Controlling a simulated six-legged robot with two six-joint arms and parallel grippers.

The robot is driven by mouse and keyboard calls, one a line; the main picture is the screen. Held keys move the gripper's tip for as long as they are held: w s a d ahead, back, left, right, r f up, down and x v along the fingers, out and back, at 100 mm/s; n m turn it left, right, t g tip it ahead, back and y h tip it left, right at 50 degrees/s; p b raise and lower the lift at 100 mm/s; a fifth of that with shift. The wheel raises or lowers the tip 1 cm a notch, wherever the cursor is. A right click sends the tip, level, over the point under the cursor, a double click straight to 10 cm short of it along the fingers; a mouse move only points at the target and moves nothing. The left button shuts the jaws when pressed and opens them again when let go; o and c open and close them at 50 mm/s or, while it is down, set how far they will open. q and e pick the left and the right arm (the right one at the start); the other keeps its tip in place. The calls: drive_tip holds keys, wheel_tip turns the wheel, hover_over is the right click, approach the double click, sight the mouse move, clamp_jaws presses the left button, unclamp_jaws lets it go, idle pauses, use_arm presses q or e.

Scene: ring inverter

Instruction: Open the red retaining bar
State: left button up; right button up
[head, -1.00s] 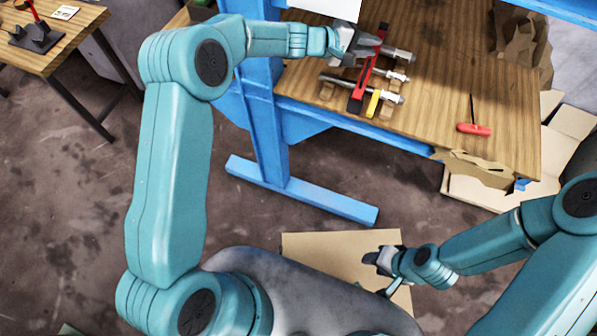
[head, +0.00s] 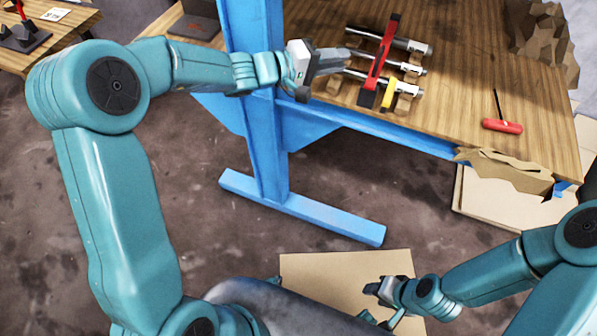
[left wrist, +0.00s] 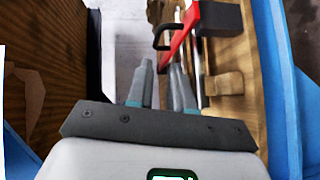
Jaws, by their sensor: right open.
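The red retaining bar (head: 382,52) lies across several metal rods (head: 400,67) on the wooden workbench, with a black block at its near end. In the left wrist view the red bar (left wrist: 180,45) rises just beyond and right of the fingers, with a dark hooked piece (left wrist: 162,36) beside it. My left gripper (head: 342,60) is left of the bar in the head view, apart from its middle. My right gripper (head: 374,287) is open, low in front of my body, away from the bench.
A yellow piece (head: 388,93) sits beside the bar's near end. Wooden blocks (head: 405,88) support the rods. A red-handled tool (head: 502,126) lies at the bench's right. A blue frame post (head: 262,140) stands below my left forearm. A cardboard sheet (head: 325,280) lies below.

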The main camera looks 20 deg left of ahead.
use_arm(q)
drive_tip(key=b+v, duration=0.1)
drive_tip(key=v, duration=0.6)
drive_tip(key=s+d+f+g+y+p, duration=0.2)
drive_tip(key=s+f+g, duration=0.2)
drive_tip(key=f, duration=0.5)
drive_tip(key=s+d+f+g+y+p, duration=0.1)
drive_tip(key=s+f+g, duration=0.3)
drive_tip(key=s+f, duration=0.4)
drive_tip(key=shift+d+f+m+y+p, duration=0.4)
drive_tip(key=shift+d+f+p, duration=0.45)
drive_tip(key=shift+f, duration=0.25)
use_arm(e)
drive_tip(key=shift+s+d+r, duration=0.15)
drive_tip(key=shift+s+r, duration=0.2)
drive_tip(key=shift+r, duration=0.4)
drive_tip(key=shift+s+d+r, duration=0.1)
drive_tip(key=shift+s+r, duration=0.2)
drive_tip(key=shift+r, duration=0.45)
